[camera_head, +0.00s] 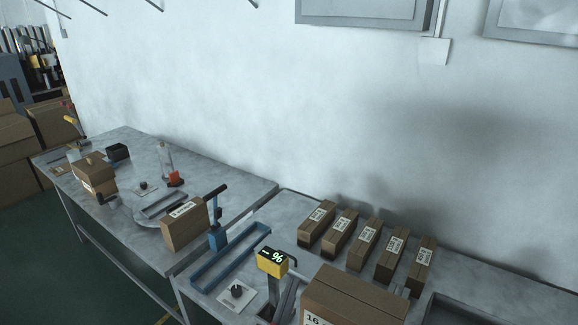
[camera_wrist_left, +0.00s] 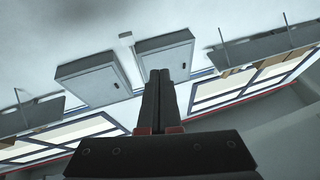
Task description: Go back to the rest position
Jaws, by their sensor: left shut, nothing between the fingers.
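My left gripper (camera_wrist_left: 160,76) shows in the left wrist view, with its two dark fingers together and nothing between them. Behind its fingertips are a pale surface and grey wall cabinets, and it touches nothing that I can see. I cannot clearly make out either gripper in the head view. My right gripper is not in view.
Two grey metal tables, a left one (camera_head: 245,184) and a right one, stand along the wall. Several small cartons (camera_head: 367,245) stand in a row. A larger carton (camera_head: 352,292), a yellow display unit (camera_head: 272,262) and a blue frame (camera_head: 228,262) are near the front.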

